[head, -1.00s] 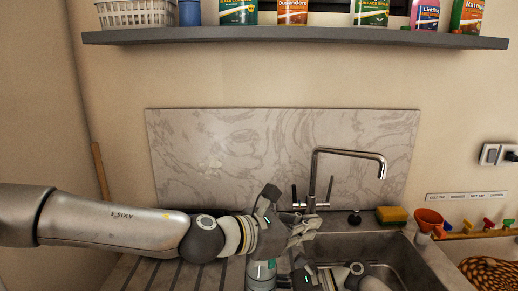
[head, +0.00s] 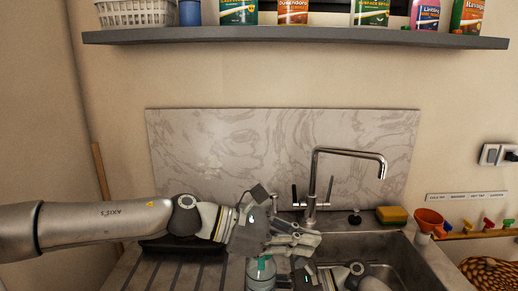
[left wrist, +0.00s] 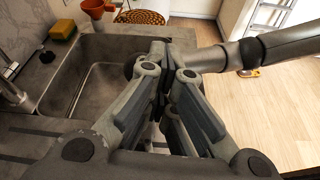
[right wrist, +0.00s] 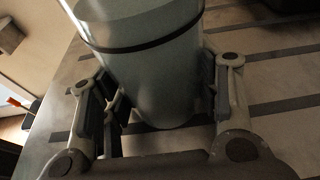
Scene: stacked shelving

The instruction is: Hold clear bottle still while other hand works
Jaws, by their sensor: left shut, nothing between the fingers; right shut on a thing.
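The clear bottle (head: 262,273) stands at the lower middle of the head view, partly hidden by my grippers. In the right wrist view the bottle (right wrist: 155,75) is large, pale and see-through with a dark band. My right gripper (right wrist: 160,92) is shut on it, one finger on each side. In the head view my right gripper (head: 303,276) shows only in part, beside the bottle. My left gripper (head: 303,241) is above the bottle, fingers pointing right. In the left wrist view my left gripper (left wrist: 165,58) is shut, its fingers together with nothing between them.
A ribbed drainboard (head: 180,275) lies left. A shelf (head: 300,34) with bottles hangs above.

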